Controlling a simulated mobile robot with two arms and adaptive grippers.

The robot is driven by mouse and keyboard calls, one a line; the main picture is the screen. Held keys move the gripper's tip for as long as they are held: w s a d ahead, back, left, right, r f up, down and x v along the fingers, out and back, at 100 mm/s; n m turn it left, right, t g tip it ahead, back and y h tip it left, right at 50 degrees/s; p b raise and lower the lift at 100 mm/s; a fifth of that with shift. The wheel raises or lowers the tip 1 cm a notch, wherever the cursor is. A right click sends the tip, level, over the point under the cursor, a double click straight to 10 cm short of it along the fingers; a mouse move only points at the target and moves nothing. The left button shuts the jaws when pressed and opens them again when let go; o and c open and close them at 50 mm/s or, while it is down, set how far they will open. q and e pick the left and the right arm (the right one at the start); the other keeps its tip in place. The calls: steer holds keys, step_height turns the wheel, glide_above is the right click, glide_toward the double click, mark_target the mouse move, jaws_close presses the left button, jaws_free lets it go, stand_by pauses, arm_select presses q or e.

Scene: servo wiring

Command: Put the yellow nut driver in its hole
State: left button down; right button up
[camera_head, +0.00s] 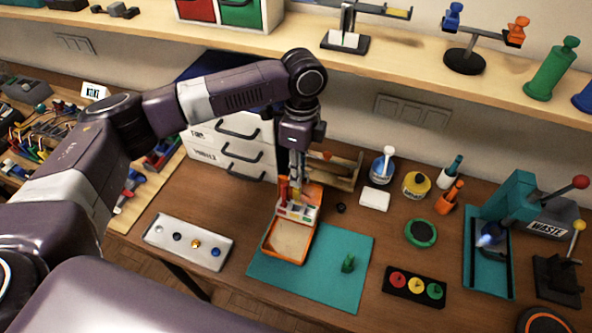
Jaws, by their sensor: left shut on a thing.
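My left gripper (297,177) points down over the back of the orange tool holder (269,246). It is shut on a slim tool, which I take to be the yellow nut driver (297,196). The tool is roughly upright at the holder's rear block, and a little yellow shows below the fingers. Red-handled tools stand just left of it. The fingers and the small scale hide the tip, so I cannot tell whether it is in a hole or above one. My right gripper is not in view.
The holder stands partly on a teal mat (340,281) with a small green piece (348,263). A white tray (217,254) lies to the left. White drawers (232,160) and a wooden rack (345,172) stand close behind. Bottles and a teal press (508,208) are to the right.

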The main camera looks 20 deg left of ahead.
arm_select(q)
steer(key=shift+r, duration=0.1)
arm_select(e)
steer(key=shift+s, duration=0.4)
arm_select(q)
steer(key=shift+r+p, duration=0.15)
steer(key=shift+p, duration=0.7)
step_height(320, 180, down, 2)
steer(key=shift+s+f+b, duration=0.15)
steer(key=shift+b, duration=0.3)
steer(key=shift+f, duration=1.15)
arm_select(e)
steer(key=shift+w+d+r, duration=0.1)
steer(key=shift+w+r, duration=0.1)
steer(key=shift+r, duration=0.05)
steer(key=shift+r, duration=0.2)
arm_select(q)
steer(key=shift+p, duration=0.35)
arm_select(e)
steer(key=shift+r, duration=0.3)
arm_select(q)
steer(key=shift+p, duration=0.35)
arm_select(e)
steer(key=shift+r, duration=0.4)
arm_select(q)
steer(key=shift+f, duration=0.4)
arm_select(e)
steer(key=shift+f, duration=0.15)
